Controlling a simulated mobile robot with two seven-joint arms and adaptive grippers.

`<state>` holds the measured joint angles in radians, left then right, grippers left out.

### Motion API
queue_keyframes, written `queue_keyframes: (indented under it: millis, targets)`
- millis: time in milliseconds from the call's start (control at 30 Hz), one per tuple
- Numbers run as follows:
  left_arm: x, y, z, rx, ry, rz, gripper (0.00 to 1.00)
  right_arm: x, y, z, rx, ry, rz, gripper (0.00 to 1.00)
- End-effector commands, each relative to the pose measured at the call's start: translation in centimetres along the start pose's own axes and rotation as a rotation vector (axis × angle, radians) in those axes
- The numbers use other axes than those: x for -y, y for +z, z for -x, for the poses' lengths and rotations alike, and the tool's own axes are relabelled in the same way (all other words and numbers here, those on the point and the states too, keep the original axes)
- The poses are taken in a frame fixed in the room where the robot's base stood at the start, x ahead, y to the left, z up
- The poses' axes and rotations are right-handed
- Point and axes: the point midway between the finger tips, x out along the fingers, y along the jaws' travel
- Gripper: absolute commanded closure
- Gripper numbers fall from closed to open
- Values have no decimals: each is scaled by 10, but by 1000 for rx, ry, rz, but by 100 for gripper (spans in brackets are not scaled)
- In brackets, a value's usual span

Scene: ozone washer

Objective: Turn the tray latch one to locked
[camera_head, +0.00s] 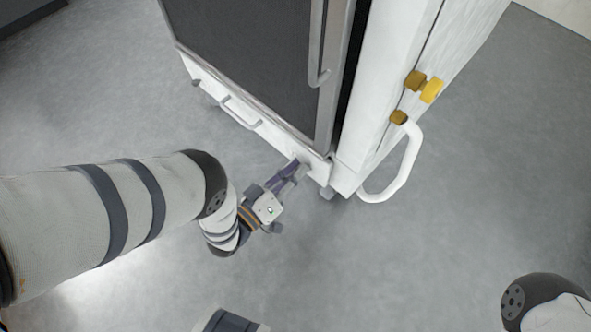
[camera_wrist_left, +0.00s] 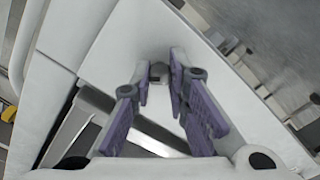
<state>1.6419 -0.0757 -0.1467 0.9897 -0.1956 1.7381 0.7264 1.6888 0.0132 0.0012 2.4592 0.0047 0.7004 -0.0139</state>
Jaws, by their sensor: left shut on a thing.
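My left gripper (camera_head: 294,170) reaches the low white tray front (camera_head: 268,129) at the bottom corner of the washer. In the left wrist view the purple-padded fingers (camera_wrist_left: 162,82) close on a small grey piece, the tray latch (camera_wrist_left: 158,70), at their tips. The fingers cover most of the latch, so its turned angle cannot be made out. My right gripper is out of view; only part of my right arm shows at the lower right of the head view.
The washer has a dark door panel (camera_head: 250,60) with a grey bar handle (camera_head: 317,45). A white curved handle (camera_head: 408,160) and yellow knobs (camera_head: 431,91) stick out from the side face. The tray front has a small handle (camera_head: 240,114). The grey floor (camera_head: 400,270) around is clear.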

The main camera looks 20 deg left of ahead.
Motion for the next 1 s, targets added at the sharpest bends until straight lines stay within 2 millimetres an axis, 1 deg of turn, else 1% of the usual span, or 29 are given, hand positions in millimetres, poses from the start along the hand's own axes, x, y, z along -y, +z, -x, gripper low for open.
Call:
queue_keyframes:
  millis: [600, 800, 1000]
  targets:
    - [0, 1, 0, 2, -2, 571, 100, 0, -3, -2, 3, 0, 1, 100]
    - [0, 1, 0, 2, -1, 713, 100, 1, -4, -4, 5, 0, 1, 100]
    - [0, 1, 0, 3, -1, 813, 100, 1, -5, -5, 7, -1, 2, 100]
